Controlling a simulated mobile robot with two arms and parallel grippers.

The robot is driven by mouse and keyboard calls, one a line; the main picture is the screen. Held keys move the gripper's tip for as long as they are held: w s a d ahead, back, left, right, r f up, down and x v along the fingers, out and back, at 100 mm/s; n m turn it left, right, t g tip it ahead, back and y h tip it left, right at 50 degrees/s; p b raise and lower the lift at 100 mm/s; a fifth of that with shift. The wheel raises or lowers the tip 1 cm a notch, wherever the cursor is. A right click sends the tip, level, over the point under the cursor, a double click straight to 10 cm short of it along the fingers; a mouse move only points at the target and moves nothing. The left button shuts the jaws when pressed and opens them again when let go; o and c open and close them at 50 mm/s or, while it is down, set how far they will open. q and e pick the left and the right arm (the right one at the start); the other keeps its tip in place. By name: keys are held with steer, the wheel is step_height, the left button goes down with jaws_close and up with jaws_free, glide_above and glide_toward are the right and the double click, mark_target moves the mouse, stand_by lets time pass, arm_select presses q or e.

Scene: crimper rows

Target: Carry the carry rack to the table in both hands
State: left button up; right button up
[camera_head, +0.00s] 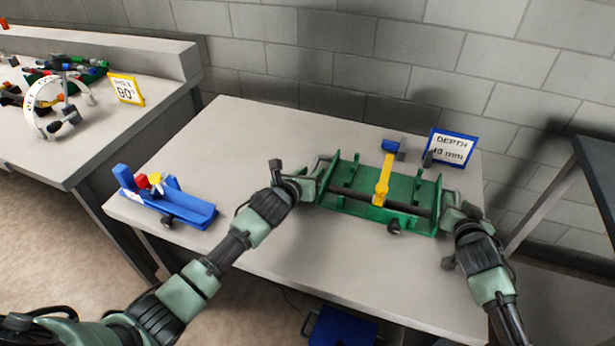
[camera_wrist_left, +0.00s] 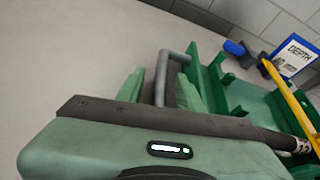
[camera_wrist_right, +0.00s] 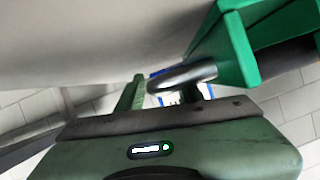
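The carry rack (camera_head: 345,200) is a green tray with upright green plates and a grey handle at each end. It sits level on the light table (camera_head: 270,135). A yellow tool with a blue head (camera_head: 384,180) stands in it across a dark bar. My left gripper (camera_head: 312,186) is at the rack's left end; its fingers stand either side of the grey handle (camera_wrist_left: 161,80), with a gap showing. My right gripper (camera_head: 455,212) is at the right end, one finger beside the right handle (camera_wrist_right: 182,76); the other finger is mostly hidden behind that handle.
A blue fixture (camera_head: 180,205) with red and yellow parts stands at the table's left. A blue-framed depth sign (camera_head: 451,150) stands behind the rack. Another bench (camera_head: 60,150) with tools is at the left, a dark-framed table (camera_head: 597,160) at the right.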

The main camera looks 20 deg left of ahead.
arm_select(q)
steer(key=shift+s+r, duration=0.1)
steer(key=shift+s, duration=0.15)
steer(key=v, duration=1.1)
steer(key=shift+s+a, duration=0.1)
steer(key=shift+s, duration=0.1)
arm_select(e)
steer(key=shift+s, duration=0.1)
steer(key=v, duration=1.2)
arm_select(q)
steer(key=shift+r, duration=0.1)
arm_select(e)
steer(key=shift+r, duration=0.1)
